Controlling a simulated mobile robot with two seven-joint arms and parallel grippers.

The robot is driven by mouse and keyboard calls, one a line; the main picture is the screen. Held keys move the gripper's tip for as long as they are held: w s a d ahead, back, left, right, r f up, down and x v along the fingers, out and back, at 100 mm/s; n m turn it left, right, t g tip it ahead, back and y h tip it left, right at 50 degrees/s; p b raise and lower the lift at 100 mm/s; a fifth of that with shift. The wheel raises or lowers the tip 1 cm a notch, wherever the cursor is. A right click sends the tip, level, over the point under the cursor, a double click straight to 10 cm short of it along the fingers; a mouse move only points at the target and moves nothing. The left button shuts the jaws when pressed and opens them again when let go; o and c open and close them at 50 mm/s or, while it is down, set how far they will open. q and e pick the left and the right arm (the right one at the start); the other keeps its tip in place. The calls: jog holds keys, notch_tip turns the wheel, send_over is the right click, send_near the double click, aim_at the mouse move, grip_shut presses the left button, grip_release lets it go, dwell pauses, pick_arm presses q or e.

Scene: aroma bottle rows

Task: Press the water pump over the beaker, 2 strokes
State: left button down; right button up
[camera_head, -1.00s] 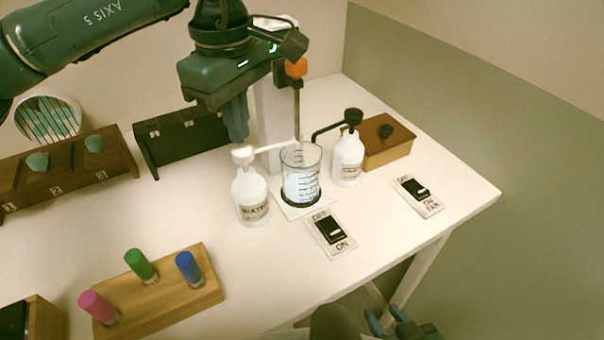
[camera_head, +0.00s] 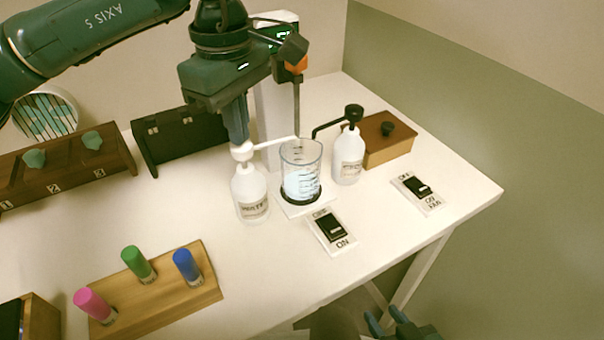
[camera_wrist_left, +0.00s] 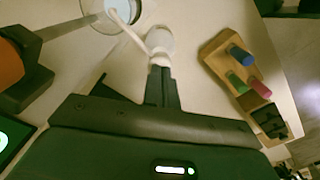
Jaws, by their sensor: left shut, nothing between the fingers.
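The white water pump bottle (camera_head: 251,196) stands upright left of the beaker, and its white spout reaches over the beaker's rim. My left gripper (camera_head: 240,143) is shut and empty, pointing down with its fingertips at the pump head (camera_head: 242,153); they look to be touching it. The wrist view shows the shut fingers (camera_wrist_left: 161,88) against the pump head (camera_wrist_left: 160,60). The clear beaker (camera_head: 301,170) holds pale bluish content and stands on a white plate. My right gripper (camera_head: 388,323) is at the bottom edge, partly cut off, its fingers apart.
A second white bottle with a black pump (camera_head: 348,157) stands right of the beaker, before a brown box (camera_head: 385,148). Two switch plates (camera_head: 331,231) (camera_head: 420,192) lie in front. A wooden rack (camera_head: 165,300) holds pink, green and blue vials. A stirrer column (camera_head: 275,110) stands behind.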

pick_arm(q)
jog(key=shift+f+b, duration=0.75)
jog(key=shift+f, duration=0.3)
jog(key=shift+r, duration=0.1)
jog(key=shift+r+p, duration=1)
jog(key=shift+r, duration=0.45)
jog(key=shift+f, duration=0.1)
